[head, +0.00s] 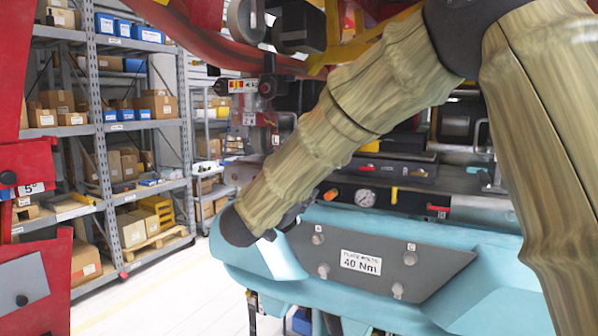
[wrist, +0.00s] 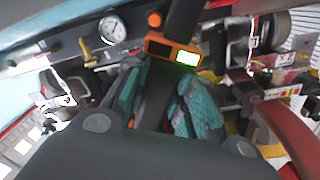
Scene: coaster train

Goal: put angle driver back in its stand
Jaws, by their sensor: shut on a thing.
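The angle driver (wrist: 185,57) shows in the wrist view as a dark tool with an orange-edged housing and a lit green display. My gripper (wrist: 160,95) has teal ribbed finger pads on both sides of the dark tool body and is shut on it. The driver's dark upper part runs up out of the wrist view. Its lower end is hidden between the fingers and behind the wrist. In the head view my sleeved forearm and the teal car body hide most of the gripper, and the driver cannot be made out. I cannot identify the stand in either view.
A teal car body (head: 480,285) with a dark plate and a "40 Nm" label (head: 361,262) lies close below my arm. A pressure gauge (head: 365,197) sits behind it, also in the wrist view (wrist: 112,29). Shelves (head: 110,127) stand left, beyond clear floor (head: 150,290).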

